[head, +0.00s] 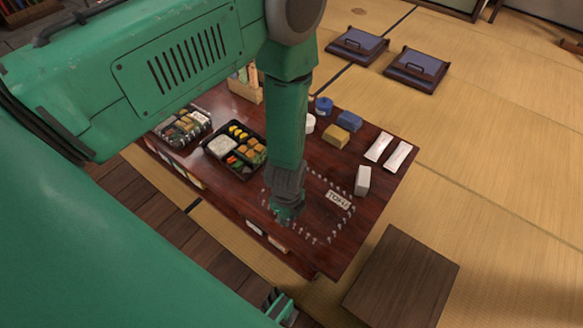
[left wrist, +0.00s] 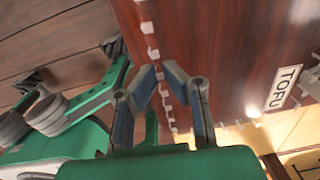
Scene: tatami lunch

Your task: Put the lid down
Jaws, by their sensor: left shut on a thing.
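My left gripper (head: 287,212) points down low over the dark red table, near its front edge. In the left wrist view its fingertips (left wrist: 163,78) are nearly together, shut on the lid.
An open bento box (head: 258,170) and a covered food box (head: 183,127) stand on the table (head: 330,245) left of the gripper. A white block (head: 362,180), white packets (head: 398,155), a yellow block (head: 349,121) and a blue container (head: 323,104) stand right. A brown low block (head: 402,280) is in front.

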